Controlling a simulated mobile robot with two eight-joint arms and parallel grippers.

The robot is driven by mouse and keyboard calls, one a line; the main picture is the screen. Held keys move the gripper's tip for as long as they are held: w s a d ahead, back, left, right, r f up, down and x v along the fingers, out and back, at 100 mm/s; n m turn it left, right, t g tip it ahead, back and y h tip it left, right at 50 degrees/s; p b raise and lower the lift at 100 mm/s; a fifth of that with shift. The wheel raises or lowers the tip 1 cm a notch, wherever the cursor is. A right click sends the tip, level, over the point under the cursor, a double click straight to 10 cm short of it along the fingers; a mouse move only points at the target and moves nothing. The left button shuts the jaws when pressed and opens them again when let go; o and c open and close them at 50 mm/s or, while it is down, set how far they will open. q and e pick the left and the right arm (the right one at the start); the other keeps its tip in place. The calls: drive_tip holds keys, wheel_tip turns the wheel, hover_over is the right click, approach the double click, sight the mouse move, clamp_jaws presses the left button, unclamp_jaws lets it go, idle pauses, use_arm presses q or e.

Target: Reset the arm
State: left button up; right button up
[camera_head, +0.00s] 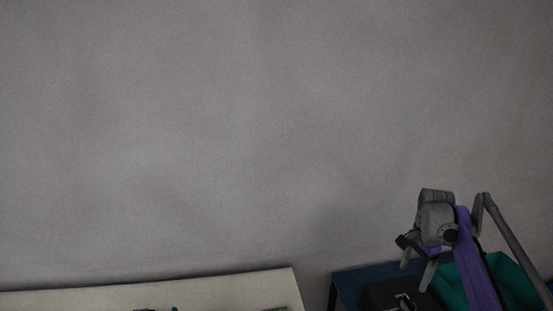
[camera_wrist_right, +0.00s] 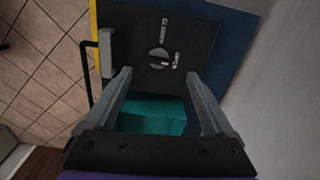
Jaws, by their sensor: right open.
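My right gripper (camera_head: 417,270) is at the lower right of the head view, with my purple and grey arm behind it. Its two grey fingers are apart in the right wrist view (camera_wrist_right: 160,95), with nothing between their tips. A black panel (camera_wrist_right: 150,45) with a round knob and white lettering lies beyond the fingers. A teal block-like thing (camera_wrist_right: 152,114) shows in the gap between the fingers, farther off. My left gripper is in neither view.
A pale tabletop (camera_head: 230,291) runs along the bottom left of the head view, with small dark items cut off at the bottom edge. A blue surface (camera_head: 350,285) stands to its right, under a dark box (camera_head: 385,294). A grey wall (camera_head: 250,130) fills the rest. Tiled floor (camera_wrist_right: 45,60) shows in the wrist view.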

drive_tip(key=s+a+r+n+t, duration=0.1)
drive_tip(key=s+a+n, duration=0.4)
drive_tip(key=a, duration=0.5)
drive_tip(key=s+a+f+n+t, duration=0.1)
drive_tip(key=s+a+f+n, duration=0.2)
drive_tip(key=s+a, duration=0.2)
drive_tip(key=s+a+f+n+t, duration=0.1)
drive_tip(key=s+a+f+n, duration=0.3)
drive_tip(key=s, duration=0.6)
drive_tip(key=s+a+f+n+t, duration=0.2)
drive_tip(key=s+a+f+n, duration=0.2)
drive_tip(key=s, duration=0.3)
drive_tip(key=shift+s+a+f, duration=0.15)
drive_tip(key=shift+a+f, duration=0.1)
drive_tip(key=shift+a, duration=0.65)
